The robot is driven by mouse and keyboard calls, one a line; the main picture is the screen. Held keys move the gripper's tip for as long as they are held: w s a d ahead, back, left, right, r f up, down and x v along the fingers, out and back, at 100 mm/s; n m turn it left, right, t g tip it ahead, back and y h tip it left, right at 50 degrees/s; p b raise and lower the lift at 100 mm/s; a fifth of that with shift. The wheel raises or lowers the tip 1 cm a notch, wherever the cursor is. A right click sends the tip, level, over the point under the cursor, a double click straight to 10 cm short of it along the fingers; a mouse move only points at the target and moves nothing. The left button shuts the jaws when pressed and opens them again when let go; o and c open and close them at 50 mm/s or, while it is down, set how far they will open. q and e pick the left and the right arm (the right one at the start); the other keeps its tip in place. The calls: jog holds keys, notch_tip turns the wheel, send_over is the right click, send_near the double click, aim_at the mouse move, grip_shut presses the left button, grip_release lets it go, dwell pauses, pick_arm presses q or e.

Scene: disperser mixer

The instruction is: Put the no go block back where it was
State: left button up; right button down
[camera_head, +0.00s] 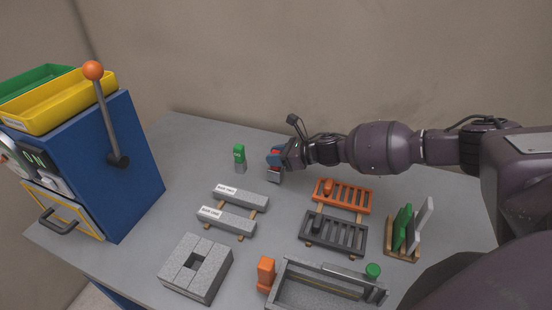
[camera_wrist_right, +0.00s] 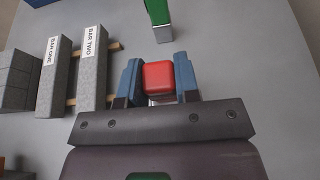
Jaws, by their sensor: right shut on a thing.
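The no go block, a red-topped block with a grey lower part, is at my right gripper (camera_head: 277,158) near the back of the table. In the right wrist view its red top (camera_wrist_right: 158,76) sits between the two blue fingers, which are shut on it. The grey lower end points down at the table; I cannot tell whether it touches. A similar green-topped block (camera_head: 239,155) with a grey lower part stands upright to the left, apart from the gripper; it also shows in the right wrist view (camera_wrist_right: 158,14). My left gripper is out of view.
Two labelled grey bars (camera_head: 240,197) lie in front of the gripper. An orange rack (camera_head: 343,195) and a dark rack (camera_head: 335,233) are to the right. A blue machine with a lever (camera_head: 118,160) stands left. The tabletop between the two blocks is clear.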

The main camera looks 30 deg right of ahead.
jog(key=shift+f, duration=0.3)
jog(key=shift+f, duration=0.1)
jog(key=shift+f, duration=0.15)
jog(key=c, duration=0.8)
grip_release()
jog(key=shift+c, duration=0.2)
jog(key=shift+r, duration=0.2)
jog(key=v, duration=1.2)
